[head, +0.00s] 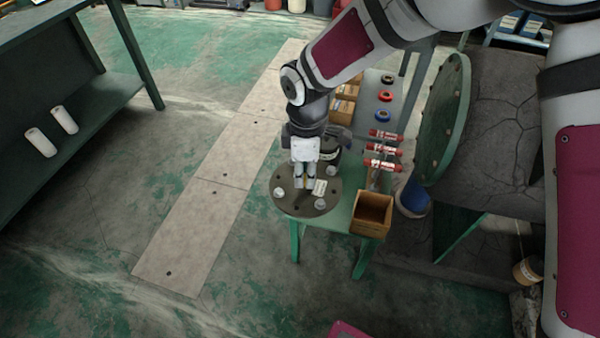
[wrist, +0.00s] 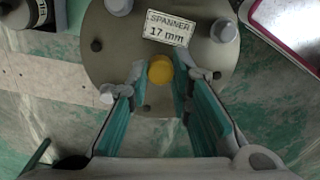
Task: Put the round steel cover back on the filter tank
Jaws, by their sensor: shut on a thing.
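A round grey steel disc with bolt holes, taken as the cover (head: 290,206), is under my gripper at the green bench's near left end. My gripper (head: 304,186) points down at its middle. In the wrist view the disc (wrist: 112,62) carries a "SPANNER 17 mm" label (wrist: 168,28), and my fingers are shut on a yellow knob (wrist: 160,69) at its centre. Pale round pieces show around its rim. I cannot tell whether the disc rests on something or hangs free. No filter tank can be identified for certain; the disc may hide what is below it.
The green bench (head: 345,205) holds red cylinders (head: 383,150), tape rolls (head: 386,96) and an open wooden box (head: 372,213). A large dark cylinder with a green round flange (head: 443,120) stands at right. A shelf with two white rolls (head: 52,130) is at left. Floor between is clear.

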